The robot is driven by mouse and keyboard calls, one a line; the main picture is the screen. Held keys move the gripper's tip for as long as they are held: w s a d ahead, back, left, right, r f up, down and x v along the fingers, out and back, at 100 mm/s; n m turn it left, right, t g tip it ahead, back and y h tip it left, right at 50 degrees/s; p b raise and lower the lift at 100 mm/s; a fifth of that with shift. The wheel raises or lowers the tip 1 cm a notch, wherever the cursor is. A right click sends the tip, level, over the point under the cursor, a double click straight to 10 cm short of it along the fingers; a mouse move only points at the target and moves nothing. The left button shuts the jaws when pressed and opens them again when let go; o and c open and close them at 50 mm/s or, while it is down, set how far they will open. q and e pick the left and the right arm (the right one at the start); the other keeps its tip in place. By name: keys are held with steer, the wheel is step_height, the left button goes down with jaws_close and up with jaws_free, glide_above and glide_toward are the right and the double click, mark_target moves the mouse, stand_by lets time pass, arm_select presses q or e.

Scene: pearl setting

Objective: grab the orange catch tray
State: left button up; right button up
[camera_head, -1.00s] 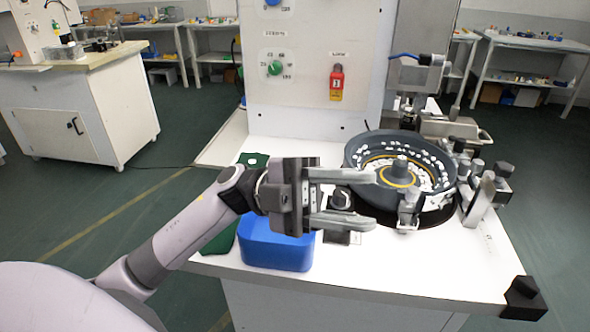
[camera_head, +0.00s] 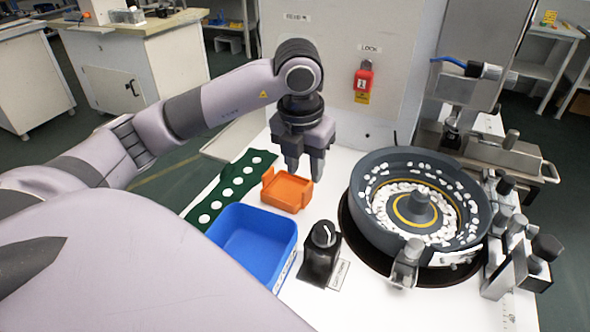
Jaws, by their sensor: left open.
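The orange catch tray (camera_head: 287,197) is a small, shallow open box with raised tabs at its sides. It sits on the white tabletop between the blue bin and the wall of the machine. My left gripper (camera_head: 304,172) points down just above and behind the tray, at its right side. Its fingers are apart and hold nothing. I cannot tell whether a fingertip touches the tray. My right gripper is not in view.
A blue open bin (camera_head: 258,241) stands in front of the tray. A green strip with white discs (camera_head: 228,191) lies to the left. A black knob (camera_head: 322,236) and a round bowl feeder with white pieces (camera_head: 443,238) stand to the right. A red lock (camera_head: 363,83) hangs on the wall.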

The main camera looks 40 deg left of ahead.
mark_target(307, 186)
arm_select(q)
steer(key=f, duration=0.4)
steer(key=f+p, duration=0.1)
steer(key=f, duration=0.1)
steer(key=shift+w+f, duration=0.2)
steer(key=shift+w, duration=0.15)
steer(key=shift+c, duration=0.3)
jaws_close()
